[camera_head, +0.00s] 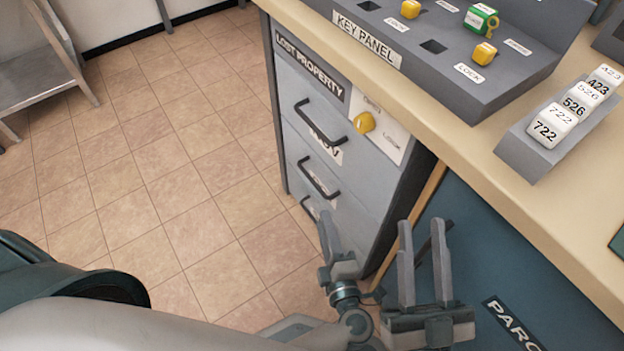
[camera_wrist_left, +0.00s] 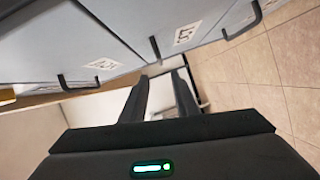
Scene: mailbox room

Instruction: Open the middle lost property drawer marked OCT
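The grey lost property cabinet has a column of drawers, all looking closed. The middle drawer has a dark bar handle (camera_head: 318,178) and a partly covered label; it also shows in the left wrist view, with its OCT label (camera_wrist_left: 185,33) and its handle (camera_wrist_left: 155,48). My left gripper (camera_head: 340,240) is in front of the cabinet's lower right part, below and right of that handle. In the left wrist view its fingers (camera_wrist_left: 160,85) are apart and empty, pointing past the drawer fronts, not touching the handle. My right gripper (camera_head: 423,245) stands open and empty in front of the blue panel.
The top NOV drawer handle (camera_head: 320,125) sits beside a yellow lock knob (camera_head: 364,122). Above is a counter with a key panel (camera_head: 440,50) and numbered tags (camera_head: 565,115). A blue parcel panel (camera_head: 500,250) is at right. The tiled floor left of the cabinet is clear.

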